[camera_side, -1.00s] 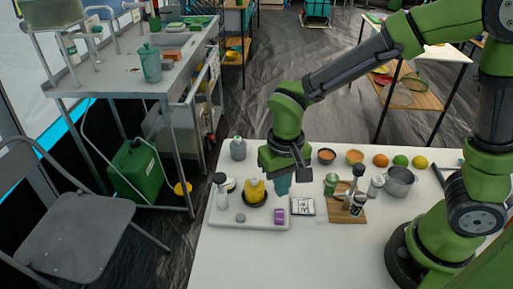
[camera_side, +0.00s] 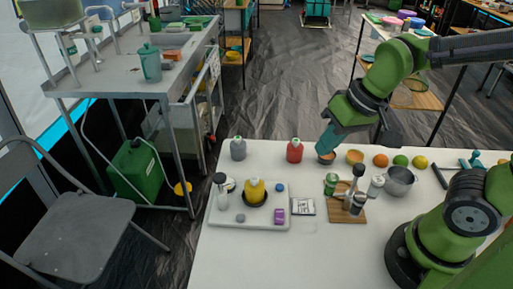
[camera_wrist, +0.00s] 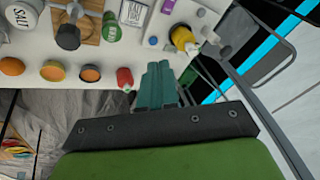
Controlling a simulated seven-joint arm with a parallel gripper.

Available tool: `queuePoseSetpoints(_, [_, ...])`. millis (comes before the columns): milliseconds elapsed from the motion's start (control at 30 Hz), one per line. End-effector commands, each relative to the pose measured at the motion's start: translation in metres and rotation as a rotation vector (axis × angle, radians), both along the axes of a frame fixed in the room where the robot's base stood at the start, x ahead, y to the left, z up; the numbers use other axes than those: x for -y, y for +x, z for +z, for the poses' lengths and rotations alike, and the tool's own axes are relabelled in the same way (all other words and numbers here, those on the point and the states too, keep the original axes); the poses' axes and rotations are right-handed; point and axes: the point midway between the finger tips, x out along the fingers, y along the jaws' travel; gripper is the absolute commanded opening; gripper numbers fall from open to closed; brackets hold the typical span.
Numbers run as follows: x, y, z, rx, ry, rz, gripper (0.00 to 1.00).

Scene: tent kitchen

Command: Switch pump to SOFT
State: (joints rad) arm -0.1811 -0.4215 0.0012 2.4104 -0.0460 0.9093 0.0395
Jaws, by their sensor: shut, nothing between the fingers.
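No readable pump label or SOFT marking shows, so I cannot tell for sure which thing is the pump. A white tray (camera_side: 265,222) lies at the left of the white table. On it a yellow bottle (camera_side: 254,190) stands in a black ring or dish, with a blue knob (camera_side: 279,188), a purple block (camera_side: 280,215) and a grey button-like piece (camera_side: 241,218) around it. The wrist view also shows the yellow bottle (camera_wrist: 182,38) and blue knob (camera_wrist: 153,41). My gripper (camera_side: 323,150) is shut and empty, raised near the bowls, right of the tray. Its teal fingers (camera_wrist: 157,85) are together.
A red bottle (camera_side: 294,152) and a grey bottle (camera_side: 238,149) stand behind the tray. A printed card (camera_side: 303,206) lies right of it. Bowls (camera_side: 355,157), fruit (camera_side: 380,160), a green can (camera_side: 331,184), shakers on a board (camera_side: 340,215) and a pot (camera_side: 399,181) fill the right. The front table is clear.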

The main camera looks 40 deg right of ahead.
Motion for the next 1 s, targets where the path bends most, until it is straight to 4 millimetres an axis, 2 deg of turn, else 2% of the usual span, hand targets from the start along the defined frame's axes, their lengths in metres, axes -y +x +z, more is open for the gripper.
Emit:
queuePoseSetpoints(33, [0.01,-0.006,0.012,0.061,0.014,-0.029,0.0])
queuePoseSetpoints(100, [0.02,-0.012,0.023,0.122,0.029,-0.063,0.0])
queuePoseSetpoints(400, [0.042,-0.023,0.049,0.253,0.045,-0.157,0.0])
queuePoseSetpoints(667, [0.042,-0.022,0.049,0.25,0.044,-0.16,0.0])
queuePoseSetpoints(800, [0.041,-0.02,0.04,0.214,0.038,-0.156,0.0])
queuePoseSetpoints(933, [0.036,-0.008,0.03,0.145,0.015,-0.129,0.0])
queuePoseSetpoints(1000, [0.03,0.0,0.023,0.097,-0.019,-0.06,0.0])
